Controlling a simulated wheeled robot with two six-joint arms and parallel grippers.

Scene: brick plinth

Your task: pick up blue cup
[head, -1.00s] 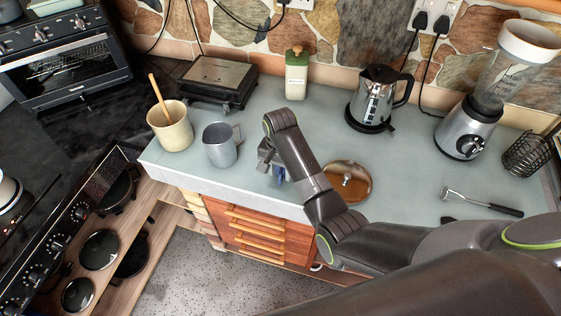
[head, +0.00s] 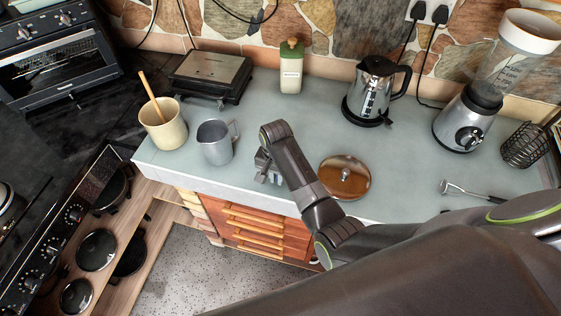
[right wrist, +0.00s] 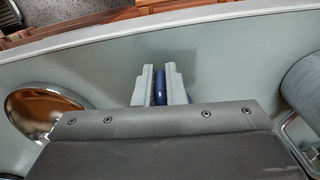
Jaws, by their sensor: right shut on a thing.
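The blue cup (right wrist: 159,88) shows in the right wrist view only as a narrow dark-blue strip between the two pale fingers. My right gripper (right wrist: 160,86) is shut on it. In the head view my right gripper (head: 267,166) is low over the front part of the grey counter, between the metal jug and the round brown lid. The cup is hidden there behind the gripper, and I cannot tell whether it touches the counter. My left gripper is not in view.
A metal jug (head: 216,143) and a cream pot (head: 164,126) with a wooden spoon stand to the left. The round lid (head: 345,178) lies to the right. A kettle (head: 371,91), a green-white bottle (head: 291,68) and a blender (head: 468,122) stand further back. The counter's front edge is close.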

